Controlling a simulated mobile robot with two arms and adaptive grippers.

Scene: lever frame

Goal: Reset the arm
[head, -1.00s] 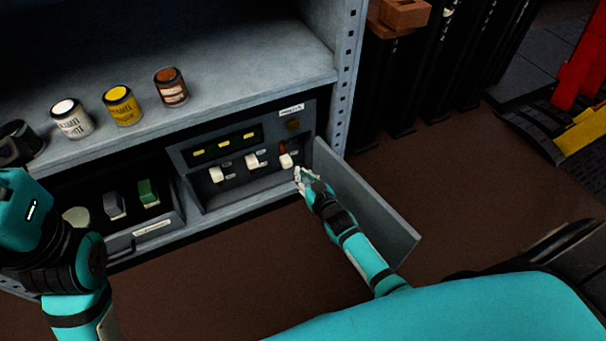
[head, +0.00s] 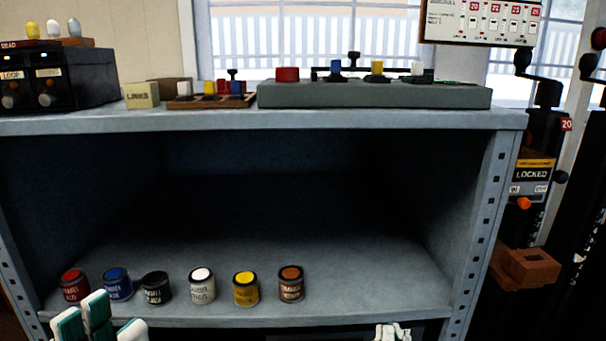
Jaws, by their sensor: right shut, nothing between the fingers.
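No signal arm can be made out in the head view. A dark lever (head: 546,120) with a red 20 tag stands at the right. A plate reading LOCKED (head: 532,174) is beside it, with an orange knob (head: 523,203) below. My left gripper (head: 97,325) is at the bottom left, in front of the shelf edge, with its white and green fingers spread and nothing seen between them. My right gripper (head: 393,332) shows only its white fingertips at the bottom edge, close together and empty. The lower panel and its drawer are out of view.
A grey steel shelf (head: 330,122) carries a long grey block (head: 372,95) with coloured knobs, a LINKS box (head: 141,95) and a dark LOOP unit (head: 55,80). Several paint tins, including a yellow one (head: 245,289), stand inside. A numbered chart (head: 485,22) hangs at upper right.

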